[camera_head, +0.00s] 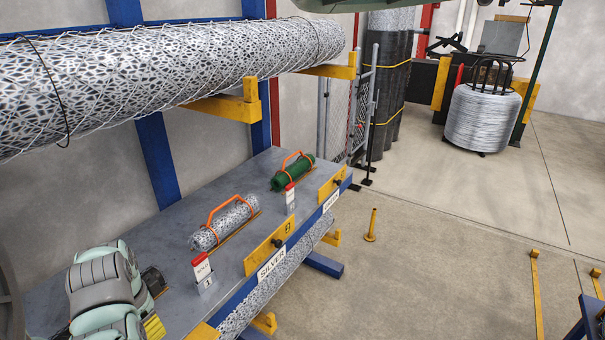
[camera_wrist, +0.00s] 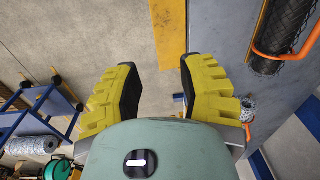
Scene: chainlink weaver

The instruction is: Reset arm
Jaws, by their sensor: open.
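My arm reaches in at the lower left of the head view, over the grey shelf top (camera_head: 150,240). My gripper (camera_head: 155,326) shows there only in part, as yellow finger pads at the bottom edge. In the wrist view both yellow fingers of my gripper (camera_wrist: 157,82) are spread wide with nothing between them. Behind the gap are grey floor and a yellow strip (camera_wrist: 168,30). A dark mesh roll with an orange handle (camera_wrist: 283,30) lies beyond the right finger, apart from it.
A silver mesh roll (camera_head: 226,223) and a green roll (camera_head: 293,173), both with orange handles, lie on the shelf beside red-and-white tags (camera_head: 203,271). A large mesh roll (camera_head: 170,75) rests on yellow brackets above. A yellow post (camera_head: 371,226) stands on the open floor at right.

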